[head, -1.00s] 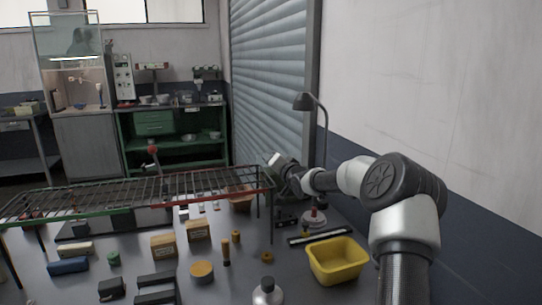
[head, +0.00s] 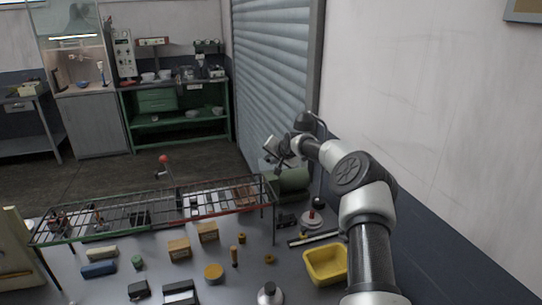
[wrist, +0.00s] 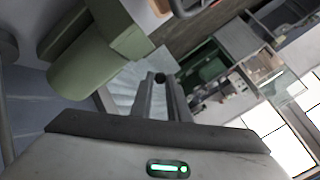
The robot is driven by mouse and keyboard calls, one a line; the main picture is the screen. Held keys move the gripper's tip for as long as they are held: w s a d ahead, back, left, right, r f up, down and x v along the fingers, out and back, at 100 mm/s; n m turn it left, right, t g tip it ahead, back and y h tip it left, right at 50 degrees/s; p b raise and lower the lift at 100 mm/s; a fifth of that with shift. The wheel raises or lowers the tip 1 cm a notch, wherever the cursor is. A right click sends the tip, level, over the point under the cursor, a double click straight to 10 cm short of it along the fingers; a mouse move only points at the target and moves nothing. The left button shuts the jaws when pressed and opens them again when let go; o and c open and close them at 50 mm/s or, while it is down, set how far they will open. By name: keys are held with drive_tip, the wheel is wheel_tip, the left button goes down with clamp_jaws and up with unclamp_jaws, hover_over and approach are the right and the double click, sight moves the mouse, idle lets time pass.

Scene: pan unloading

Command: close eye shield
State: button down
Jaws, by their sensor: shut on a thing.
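My gripper (head: 278,156) is raised above the back right of the table, beside a green rounded machine body (head: 292,181). The knob seems to belong to the eye shield, but the shield's pane cannot be made out clearly. The green machine body (wrist: 88,65) fills the upper left of the wrist view, to the left of the fingers and apart from them.
A long wire rack (head: 155,211) stands across the table's back. A lamp (head: 306,119) stands close behind my arm. A yellow bin (head: 325,266) and several small blocks lie in front. A roller shutter (head: 270,80) rises behind.

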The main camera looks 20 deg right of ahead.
drive_tip(key=shift+w+d+r+g, duration=0.1)
drive_tip(key=shift+w+g, duration=0.05)
drive_tip(key=shift+g, duration=0.15)
drive_tip(key=c, duration=1.7)
unclamp_jaws()
drive_tip(key=b+v, duration=0.2)
drive_tip(key=v, duration=1.5)
drive_tip(key=shift+s+r+b, duration=0.15)
drive_tip(key=shift+s+b, duration=0.05)
drive_tip(key=shift+b, duration=0.1)
